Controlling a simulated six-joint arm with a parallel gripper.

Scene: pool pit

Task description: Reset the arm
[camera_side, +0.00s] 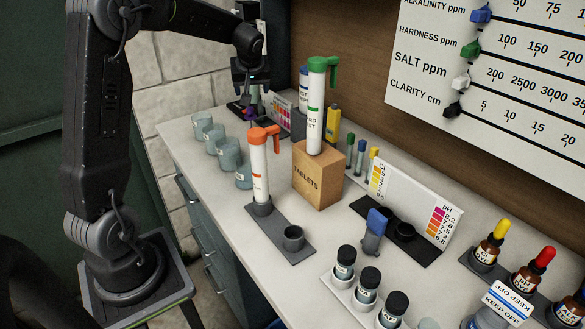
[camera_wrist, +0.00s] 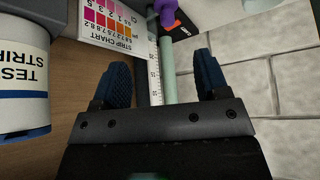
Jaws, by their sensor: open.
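My gripper (camera_wrist: 164,85) is open in the wrist view, its two blue-padded fingers apart. A pale green tube (camera_wrist: 169,62) and a white ruled scale (camera_wrist: 155,78) show in the space between the fingers; I cannot tell how far beyond them they are. In the side view my gripper (camera_side: 254,88) hangs at the far end of the counter (camera_side: 222,262), pointing down, near a purple-topped item (camera_side: 250,113). My arm reaches across from the left, bent and raised over the counter's back end.
A TABLETS box (camera_side: 318,178) bears a green-topped tube (camera_side: 316,105). An orange-topped tube (camera_side: 259,170) stands in a grey holder. Several clear cups (camera_side: 228,154) line the left edge. Dark-capped vials (camera_side: 367,285) stand in front. A white test-strip container (camera_wrist: 22,75) is close left of my gripper.

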